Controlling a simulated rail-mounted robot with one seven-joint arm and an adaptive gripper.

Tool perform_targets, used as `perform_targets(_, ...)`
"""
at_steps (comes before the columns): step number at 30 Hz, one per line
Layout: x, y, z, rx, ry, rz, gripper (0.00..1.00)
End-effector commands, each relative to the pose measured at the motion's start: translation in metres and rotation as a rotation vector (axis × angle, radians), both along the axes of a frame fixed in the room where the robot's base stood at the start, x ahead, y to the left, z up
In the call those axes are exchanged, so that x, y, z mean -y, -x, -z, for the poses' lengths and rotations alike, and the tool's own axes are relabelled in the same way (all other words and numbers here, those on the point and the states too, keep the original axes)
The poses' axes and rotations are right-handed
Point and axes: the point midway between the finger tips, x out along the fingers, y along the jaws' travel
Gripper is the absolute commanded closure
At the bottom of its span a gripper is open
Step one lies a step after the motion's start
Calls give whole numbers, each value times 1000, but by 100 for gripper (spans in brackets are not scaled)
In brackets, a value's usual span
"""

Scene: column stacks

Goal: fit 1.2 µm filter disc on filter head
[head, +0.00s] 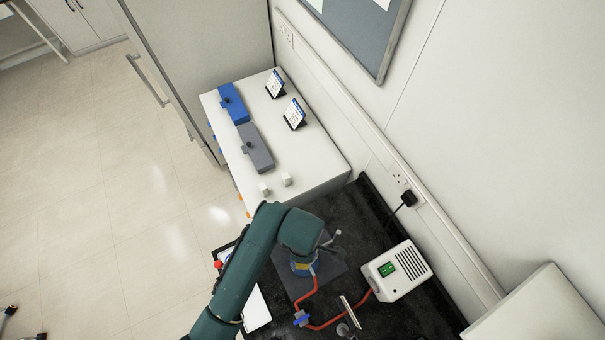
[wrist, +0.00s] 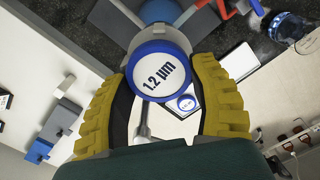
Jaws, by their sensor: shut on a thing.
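My gripper (wrist: 164,92) has its yellow ribbed fingers closed around the 1.2 µm filter disc (wrist: 158,77). The disc has a white labelled face and a blue rim, and its face is towards the wrist camera. A grey rounded body shows just behind the disc. A blue rounded part (wrist: 155,11), perhaps of the filter head, lies beyond it; the disc hides whether they touch.
A red tube (head: 308,290) with a blue valve (head: 301,318) runs to a white pump box (head: 397,270). A blue box (head: 233,103), a grey box (head: 256,148) and two small signs stand on the white cabinet. A wall bounds the right.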

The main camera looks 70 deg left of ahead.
Motion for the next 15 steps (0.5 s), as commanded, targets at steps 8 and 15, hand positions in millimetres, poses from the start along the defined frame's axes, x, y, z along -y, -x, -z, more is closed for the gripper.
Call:
perform_targets(8,3,4,15,-13,6,-2,65)
perform_targets(15,3,5,15,-15,6,-2,74)
